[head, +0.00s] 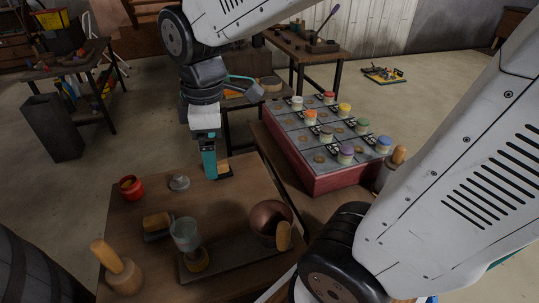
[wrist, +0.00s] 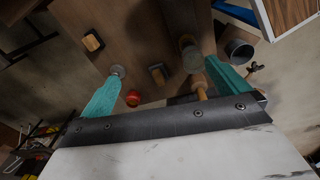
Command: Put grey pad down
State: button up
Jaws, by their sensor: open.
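My gripper (head: 210,176) points down above the far part of the wooden table, its teal fingers spread and nothing between them. In the wrist view my gripper (wrist: 163,66) also shows open and empty. A wood-topped pad with a dark grey base (head: 224,168) lies near the table's far edge, just right of the fingers in the head view; it shows at the upper left in the wrist view (wrist: 92,42). A second wood-topped pad with a greyer base (head: 157,222) lies nearer. I cannot tell which one is the task's grey pad. Both appear to rest on the table.
A red jar (head: 131,187) and a grey disc (head: 179,183) stand at the left. A red-sided board with colored jars (head: 325,178) is at the right. Some bare tabletop lies between.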

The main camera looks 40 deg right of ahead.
jog(key=s+d+r+m, duration=0.2)
jog(key=s+d+m, duration=0.2)
jog(key=s+m, duration=0.7)
jog(key=shift+s+m, duration=0.4)
jog(key=shift+s, duration=0.4)
jog(key=shift+r+t, duration=0.1)
jog(key=shift+t, duration=0.2)
